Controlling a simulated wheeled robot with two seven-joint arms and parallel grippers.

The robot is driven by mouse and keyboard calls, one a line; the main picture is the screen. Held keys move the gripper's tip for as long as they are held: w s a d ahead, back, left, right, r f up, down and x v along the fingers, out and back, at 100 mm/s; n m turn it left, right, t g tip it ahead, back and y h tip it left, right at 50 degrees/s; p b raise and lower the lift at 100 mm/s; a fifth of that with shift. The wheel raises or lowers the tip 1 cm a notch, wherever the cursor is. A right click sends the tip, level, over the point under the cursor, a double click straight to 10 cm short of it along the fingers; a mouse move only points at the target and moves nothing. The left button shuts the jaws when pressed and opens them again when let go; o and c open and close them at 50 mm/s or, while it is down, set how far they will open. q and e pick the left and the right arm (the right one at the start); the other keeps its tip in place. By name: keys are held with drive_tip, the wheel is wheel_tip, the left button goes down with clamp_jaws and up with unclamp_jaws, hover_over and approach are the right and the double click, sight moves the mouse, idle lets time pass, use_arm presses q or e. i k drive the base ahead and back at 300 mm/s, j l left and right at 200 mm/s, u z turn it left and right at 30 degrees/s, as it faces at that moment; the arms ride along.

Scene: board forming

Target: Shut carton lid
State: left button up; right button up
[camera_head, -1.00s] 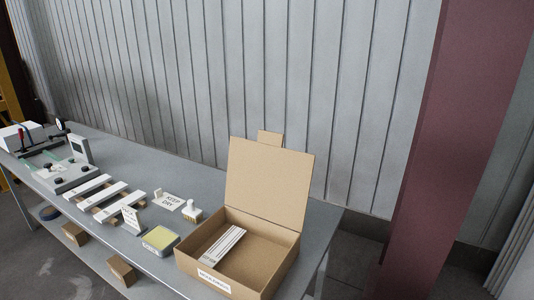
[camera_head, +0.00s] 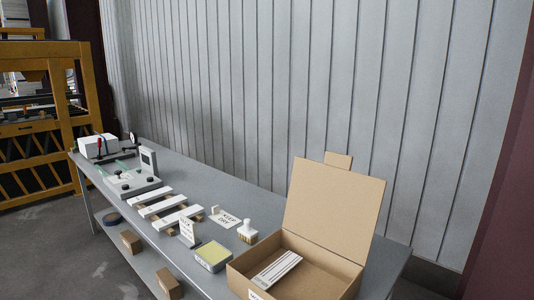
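The cardboard carton (camera_head: 241,282) stands at the right end of the grey table, cut off by the bottom of the picture. Its lid (camera_head: 333,208) is open, standing up and leaning slightly back, with a small tuck flap (camera_head: 338,160) at its top edge. A white slatted piece (camera_head: 275,270) lies inside the carton on the left; the rest of the carton floor looks bare. Neither of my grippers shows in the head view.
Left of the carton on the table (camera_head: 205,172) are a yellow-topped pad (camera_head: 213,254), a stamp (camera_head: 247,232), a "KEEP DRY" card (camera_head: 225,217), white strips (camera_head: 165,206) and a clamp fixture (camera_head: 130,180). A ribbed wall (camera_head: 260,90) stands behind. A yellow machine (camera_head: 65,90) is far left.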

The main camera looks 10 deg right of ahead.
sight(335, 208)
drive_tip(key=i+l+u, duration=0.15)
drive_tip(key=l+u, duration=1.3)
drive_tip(key=l, duration=0.1)
